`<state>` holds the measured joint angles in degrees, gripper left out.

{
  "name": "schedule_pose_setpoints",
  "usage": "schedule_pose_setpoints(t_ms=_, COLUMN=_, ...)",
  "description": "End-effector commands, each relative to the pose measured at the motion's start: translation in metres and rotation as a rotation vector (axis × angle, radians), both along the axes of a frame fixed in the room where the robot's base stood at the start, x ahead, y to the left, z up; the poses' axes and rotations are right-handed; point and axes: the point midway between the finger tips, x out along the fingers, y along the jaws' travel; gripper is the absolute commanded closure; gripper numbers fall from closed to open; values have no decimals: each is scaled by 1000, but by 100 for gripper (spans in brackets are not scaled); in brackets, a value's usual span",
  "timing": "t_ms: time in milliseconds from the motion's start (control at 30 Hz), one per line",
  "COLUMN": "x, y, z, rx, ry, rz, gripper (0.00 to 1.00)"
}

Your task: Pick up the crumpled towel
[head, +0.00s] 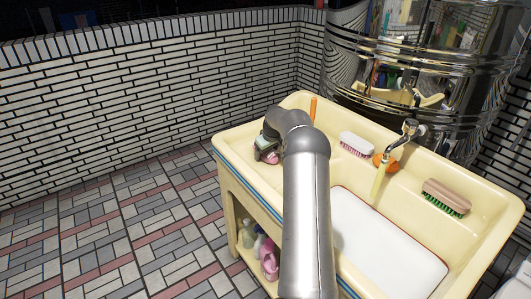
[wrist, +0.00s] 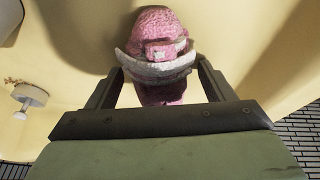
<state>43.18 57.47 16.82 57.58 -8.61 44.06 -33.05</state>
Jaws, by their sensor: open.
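The crumpled towel (wrist: 160,28) is pink with a white band. In the wrist view it lies on the cream sink surface, at the top middle, straight ahead of my gripper (wrist: 157,70). My gripper is open, with one finger on each side of the towel's near part. A gap shows at the left finger; I cannot tell whether the right finger touches. In the head view, a small bit of the pink towel (head: 269,157) shows beside my gripper at the sink's left end. My arm hides most of the gripper there.
The cream sink (head: 245,165) has a faucet (head: 405,135), a white brush (head: 356,144) and a brown brush with green bristles (head: 447,197). An orange stick (head: 313,108) stands at the back left corner. Bottles (head: 266,255) stand on the shelf below. Tiled floor is clear at left.

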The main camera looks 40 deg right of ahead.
Motion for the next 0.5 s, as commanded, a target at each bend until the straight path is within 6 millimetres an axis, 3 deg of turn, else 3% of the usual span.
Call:
schedule_pose_setpoints(t_ms=33, x=0, y=0, z=0, rx=0, ry=0, rz=0, gripper=25)
schedule_pose_setpoints(t_ms=267, x=0, y=0, z=0, rx=0, ry=0, rz=0, gripper=87)
schedule_pose_setpoints(t_ms=500, x=0, y=0, z=1, rx=0, ry=-1, rz=0, gripper=87)
